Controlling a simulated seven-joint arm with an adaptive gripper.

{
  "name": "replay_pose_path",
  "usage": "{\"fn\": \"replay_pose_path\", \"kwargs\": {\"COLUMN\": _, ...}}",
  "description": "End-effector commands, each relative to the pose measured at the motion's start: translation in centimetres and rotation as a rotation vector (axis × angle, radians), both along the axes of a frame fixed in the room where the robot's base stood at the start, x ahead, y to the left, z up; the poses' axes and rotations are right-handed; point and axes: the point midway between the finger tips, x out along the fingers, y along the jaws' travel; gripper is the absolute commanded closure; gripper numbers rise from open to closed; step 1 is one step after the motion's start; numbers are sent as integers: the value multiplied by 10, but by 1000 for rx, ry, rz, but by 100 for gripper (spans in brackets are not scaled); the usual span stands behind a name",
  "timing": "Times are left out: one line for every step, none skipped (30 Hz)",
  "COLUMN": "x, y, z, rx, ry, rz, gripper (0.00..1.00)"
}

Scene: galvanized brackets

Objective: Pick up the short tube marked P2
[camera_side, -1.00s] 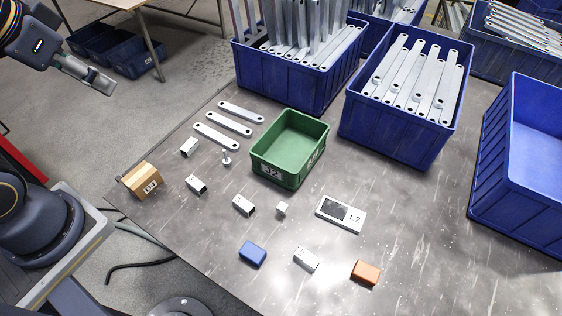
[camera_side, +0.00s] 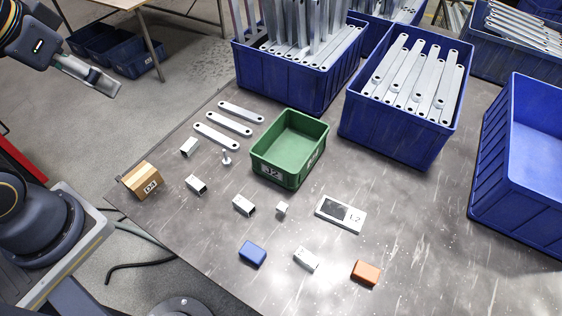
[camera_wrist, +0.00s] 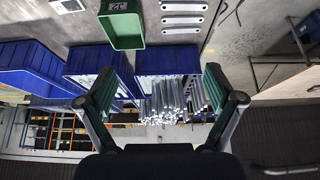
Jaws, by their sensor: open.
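Several short square metal tubes lie on the grey table in the side view: one at the upper left (camera_side: 189,147), one below it (camera_side: 196,184), one near the middle (camera_side: 243,205) and one at the front (camera_side: 306,260). Their marks are too small to read, so I cannot tell which is P2. My gripper (camera_side: 112,88) is at the upper left of the side view, raised and well away from the tubes. In the wrist view my gripper (camera_wrist: 160,85) is open, with nothing between its fingers. No tube shows clearly there.
A green bin (camera_side: 259,168) stands mid-table, with a cardboard box (camera_side: 142,181), blue block (camera_side: 252,253), orange block (camera_side: 366,272), small pale cube (camera_side: 282,209), upright bolt-like part (camera_side: 227,158) and L2 plate (camera_side: 340,214) around it. Flat links (camera_side: 229,122) lie behind. Blue crates (camera_side: 385,135) line the back.

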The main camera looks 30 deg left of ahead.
Motion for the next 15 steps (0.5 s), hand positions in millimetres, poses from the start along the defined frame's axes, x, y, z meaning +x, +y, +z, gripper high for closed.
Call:
{"fn": "replay_pose_path", "kwargs": {"x": 0, "y": 0, "z": 0, "rx": 0, "ry": 0, "rz": 0, "gripper": 8}}
{"fn": "replay_pose_path", "kwargs": {"x": 0, "y": 0, "z": 0, "rx": 0, "ry": 0, "rz": 0, "gripper": 8}}
{"fn": "replay_pose_path", "kwargs": {"x": 0, "y": 0, "z": 0, "rx": 0, "ry": 0, "rz": 0, "gripper": 8}}
{"fn": "replay_pose_path", "kwargs": {"x": 0, "y": 0, "z": 0, "rx": 0, "ry": -1, "rz": -1, "gripper": 8}}
{"fn": "replay_pose_path", "kwargs": {"x": 1, "y": 0, "z": 1, "rx": 1, "ry": -7, "rz": -3, "gripper": 8}}
{"fn": "replay_pose_path", "kwargs": {"x": 4, "y": 0, "z": 3, "rx": 4, "ry": -23, "rz": -6, "gripper": 8}}
{"fn": "replay_pose_path", "kwargs": {"x": 8, "y": 1, "z": 6, "rx": 9, "ry": -45, "rz": -9, "gripper": 8}}
{"fn": "replay_pose_path", "kwargs": {"x": 14, "y": 1, "z": 10, "rx": 15, "ry": -75, "rz": -13, "gripper": 8}}
{"fn": "replay_pose_path", "kwargs": {"x": 26, "y": 2, "z": 15, "rx": 28, "ry": -108, "rz": -22, "gripper": 8}}
{"fn": "replay_pose_path", "kwargs": {"x": 35, "y": 3, "z": 14, "rx": 37, "ry": -113, "rz": -28, "gripper": 8}}
{"fn": "replay_pose_path", "kwargs": {"x": 43, "y": 3, "z": 12, "rx": 44, "ry": -112, "rz": -32, "gripper": 8}}
{"fn": "replay_pose_path", "kwargs": {"x": 55, "y": 5, "z": 8, "rx": 56, "ry": -107, "rz": -38, "gripper": 8}}
{"fn": "replay_pose_path", "kwargs": {"x": 64, "y": 6, "z": 3, "rx": 64, "ry": -99, "rz": -43, "gripper": 8}}
{"fn": "replay_pose_path", "kwargs": {"x": 73, "y": 7, "z": -3, "rx": 71, "ry": -88, "rz": -48, "gripper": 8}}
{"fn": "replay_pose_path", "kwargs": {"x": 85, "y": 8, "z": -13, "rx": 79, "ry": -68, "rz": -55, "gripper": 8}}
